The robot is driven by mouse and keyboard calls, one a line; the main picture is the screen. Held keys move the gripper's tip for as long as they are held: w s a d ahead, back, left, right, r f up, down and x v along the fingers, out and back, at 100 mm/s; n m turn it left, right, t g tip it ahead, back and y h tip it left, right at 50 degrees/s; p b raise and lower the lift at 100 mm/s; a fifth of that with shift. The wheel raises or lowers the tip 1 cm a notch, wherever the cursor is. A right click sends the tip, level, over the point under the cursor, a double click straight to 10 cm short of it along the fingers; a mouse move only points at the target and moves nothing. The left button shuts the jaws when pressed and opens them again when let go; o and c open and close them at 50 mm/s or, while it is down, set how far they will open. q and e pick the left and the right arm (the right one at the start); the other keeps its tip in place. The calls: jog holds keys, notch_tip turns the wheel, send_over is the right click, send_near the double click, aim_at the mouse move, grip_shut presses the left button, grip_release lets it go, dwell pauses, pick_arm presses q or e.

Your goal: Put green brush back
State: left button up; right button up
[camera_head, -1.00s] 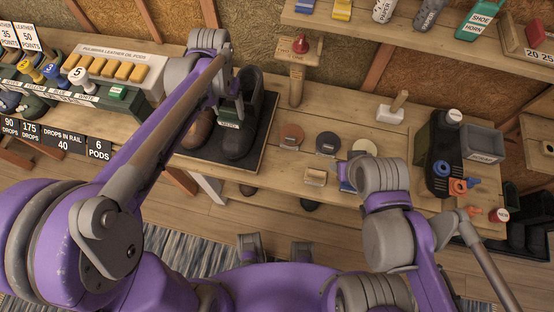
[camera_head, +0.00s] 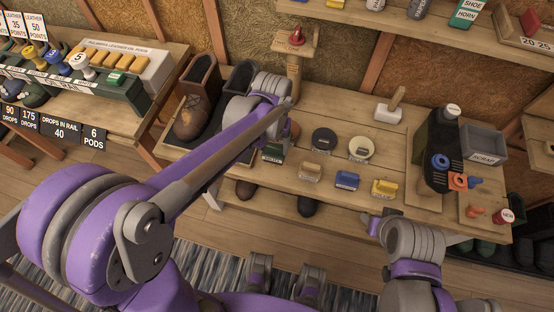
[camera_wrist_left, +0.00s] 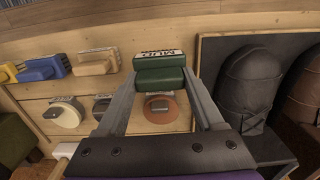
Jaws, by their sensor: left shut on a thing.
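The green brush (camera_head: 272,153), with a "MUD" label, is at the front edge of the workbench, left of a tan brush (camera_head: 312,171). My left gripper (camera_head: 275,142) is at it, its fingertips mostly hidden by the arm in the head view. In the left wrist view the green brush (camera_wrist_left: 160,75) sits between the two fingertips, which are shut on it. I cannot tell whether it touches the bench. The blue brush (camera_head: 346,180) and yellow brush (camera_head: 383,187) continue the row to the right.
Round tins (camera_head: 324,140) stand behind the brush row. Boots (camera_head: 197,105) stand on a dark mat to the left. A wooden-handled block (camera_head: 391,108) and a dark green machine (camera_head: 437,150) are to the right. Bare bench lies between.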

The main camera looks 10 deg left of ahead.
aim_at(274, 156)
pick_arm(q)
jog(key=shift+f+b, duration=0.3)
jog(key=shift+f, duration=2.55)
jog(key=shift+f, duration=0.15)
jog(key=o, duration=1.4)
jog(key=shift+o, duration=0.2)
